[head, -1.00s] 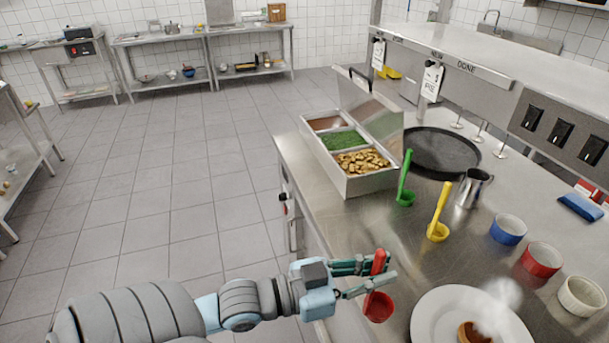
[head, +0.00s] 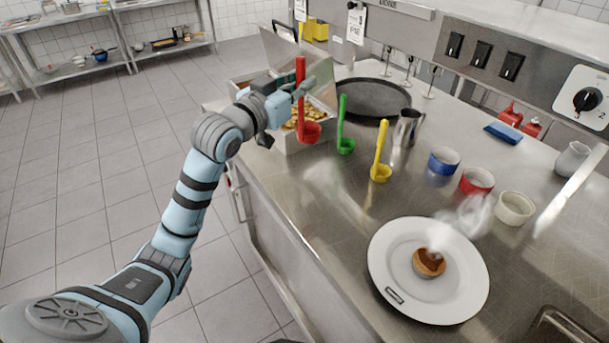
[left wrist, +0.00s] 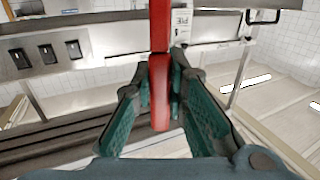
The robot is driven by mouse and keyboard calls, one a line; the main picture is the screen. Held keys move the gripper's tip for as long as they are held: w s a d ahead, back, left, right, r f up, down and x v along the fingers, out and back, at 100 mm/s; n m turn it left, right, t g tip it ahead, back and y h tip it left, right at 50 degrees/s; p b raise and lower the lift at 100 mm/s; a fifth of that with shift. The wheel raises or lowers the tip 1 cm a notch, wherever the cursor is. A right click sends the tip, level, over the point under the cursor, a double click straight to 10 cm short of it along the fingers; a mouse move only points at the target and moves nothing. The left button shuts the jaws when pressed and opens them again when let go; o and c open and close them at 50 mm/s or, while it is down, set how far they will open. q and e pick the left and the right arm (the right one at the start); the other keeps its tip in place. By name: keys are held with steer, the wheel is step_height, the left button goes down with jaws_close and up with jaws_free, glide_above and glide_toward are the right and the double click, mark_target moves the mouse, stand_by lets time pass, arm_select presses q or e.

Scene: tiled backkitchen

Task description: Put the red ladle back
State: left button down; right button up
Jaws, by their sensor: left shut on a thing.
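My left gripper (head: 292,92) is shut on the red ladle (head: 308,132) by its handle and holds it upright, bowl down. In the head view the ladle is in front of the ingredient container (head: 287,146) and left of the green ladle (head: 343,125). I cannot tell whether its bowl is touching anything. In the left wrist view the red handle (left wrist: 160,90) stands between the green finger pads. The green ladle and the yellow ladle (head: 380,160) stand upright on the steel counter. My right gripper is not in view.
A black round pan (head: 372,97) and a metal jug (head: 407,128) are behind the ladles. Blue (head: 443,160), red (head: 477,182) and white (head: 514,208) bowls stand to the right. A white plate (head: 384,262) with steaming food is in front. The counter's front left is clear.

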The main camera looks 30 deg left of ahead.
arm_select(q)
step_height(320, 180, down, 17)
steer(key=b, duration=0.3)
steer(key=shift+f, duration=0.15)
steer(key=c, duration=1.7)
jaws_free()
steer(key=shift+o, duration=0.6)
steer(key=s+a+p, duration=0.1)
steer(key=s+p, duration=0.3)
steer(key=s, duration=0.8)
steer(key=shift+a, duration=0.3)
steer(key=shift+w, duration=0.1)
